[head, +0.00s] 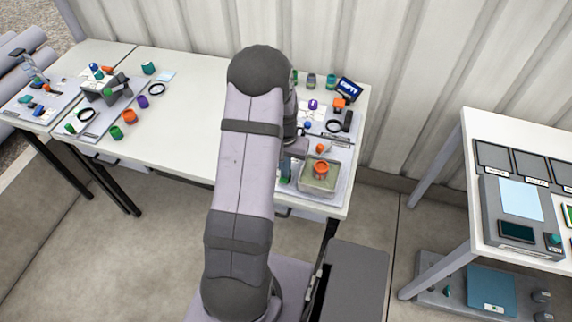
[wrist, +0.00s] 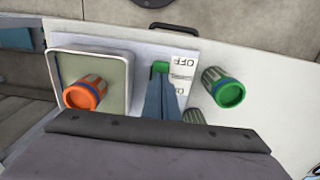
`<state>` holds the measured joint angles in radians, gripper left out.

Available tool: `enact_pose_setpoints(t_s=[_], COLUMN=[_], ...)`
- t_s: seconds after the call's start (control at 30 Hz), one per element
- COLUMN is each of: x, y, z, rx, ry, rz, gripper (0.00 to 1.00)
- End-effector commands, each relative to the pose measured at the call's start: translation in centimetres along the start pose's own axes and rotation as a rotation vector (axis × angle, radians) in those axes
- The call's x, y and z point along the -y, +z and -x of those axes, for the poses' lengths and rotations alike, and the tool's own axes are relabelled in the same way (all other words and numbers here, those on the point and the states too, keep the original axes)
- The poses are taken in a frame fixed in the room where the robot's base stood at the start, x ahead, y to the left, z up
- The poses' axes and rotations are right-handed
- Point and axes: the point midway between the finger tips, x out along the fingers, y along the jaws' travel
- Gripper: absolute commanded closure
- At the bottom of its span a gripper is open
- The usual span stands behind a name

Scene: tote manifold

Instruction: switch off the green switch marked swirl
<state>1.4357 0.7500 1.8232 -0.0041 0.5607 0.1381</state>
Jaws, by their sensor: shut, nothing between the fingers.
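In the wrist view a small green switch (wrist: 160,67) shows at the tips of my gripper (wrist: 161,84). The fingers are shut together with nothing between them. They point at the switch and hide its near part; I cannot tell whether they touch it. A white label (wrist: 184,68) beside the switch reads OFF, upside down in this view; its smaller lettering is too small to read.
A square tray (wrist: 122,60) with an orange-rimmed cup (wrist: 84,94) stands left of the fingers. A green-rimmed cup (wrist: 228,91) stands to the right, and another green one (wrist: 193,116) is partly hidden. The white table (head: 190,85) has clear room in its middle.

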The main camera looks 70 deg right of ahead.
Motion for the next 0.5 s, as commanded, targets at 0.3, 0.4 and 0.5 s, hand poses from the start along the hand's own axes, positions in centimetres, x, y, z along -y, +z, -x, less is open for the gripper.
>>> enact_pose_setpoints(t_s=[0.3, 0.4, 0.5], x=[0.0, 0.0, 0.0], y=[-0.2, -0.2, -0.2], z=[0.2, 0.5, 1.1], rx=[-0.006, -0.007, -0.008], ry=[-0.001, -0.001, -0.001], rz=[0.000, 0.000, 0.000], gripper=[1.00, 1.00, 1.00])
